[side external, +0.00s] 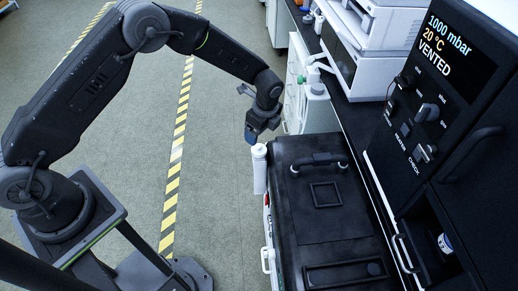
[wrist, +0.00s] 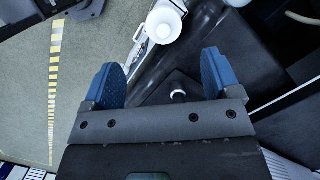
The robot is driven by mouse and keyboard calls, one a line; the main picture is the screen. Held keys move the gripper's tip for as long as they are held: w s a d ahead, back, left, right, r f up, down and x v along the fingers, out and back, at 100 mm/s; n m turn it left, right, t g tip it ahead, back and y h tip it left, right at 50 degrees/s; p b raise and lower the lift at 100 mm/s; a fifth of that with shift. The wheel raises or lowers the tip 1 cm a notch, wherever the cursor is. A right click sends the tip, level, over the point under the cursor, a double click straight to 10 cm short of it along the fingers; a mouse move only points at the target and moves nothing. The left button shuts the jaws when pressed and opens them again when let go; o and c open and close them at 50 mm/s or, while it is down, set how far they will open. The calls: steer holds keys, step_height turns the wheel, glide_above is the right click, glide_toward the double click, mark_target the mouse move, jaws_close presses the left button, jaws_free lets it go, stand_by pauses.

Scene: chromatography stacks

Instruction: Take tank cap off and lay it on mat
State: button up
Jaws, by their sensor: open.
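My gripper (side external: 250,137) hangs over the left edge of the black bench unit, pointing down. Its two blue fingers are apart in the wrist view (wrist: 163,72), with nothing held between them. A white upright cylinder (side external: 259,172) with a rounded white top stands at that edge, just below and nearer the camera than the gripper. A white cylinder with a round top also shows beyond the fingertips in the wrist view (wrist: 165,24). I cannot tell for sure which part is the tank cap. No mat stands out clearly; the black top (side external: 300,225) carries a square outline.
A black handle (side external: 320,160) rises from the unit's top. A white device with a green fitting (side external: 302,79) stands behind the gripper. A black control panel reading VENTED (side external: 440,50) is at the right.

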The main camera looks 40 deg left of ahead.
mark_target(260, 146)
steer(key=f, duration=0.8)
steer(key=shift+w+a+f, duration=0.25)
steer(key=shift+a+f, duration=0.1)
steer(key=shift+a, duration=0.05)
steer(key=c, duration=1)
steer(key=shift+r, duration=0.15)
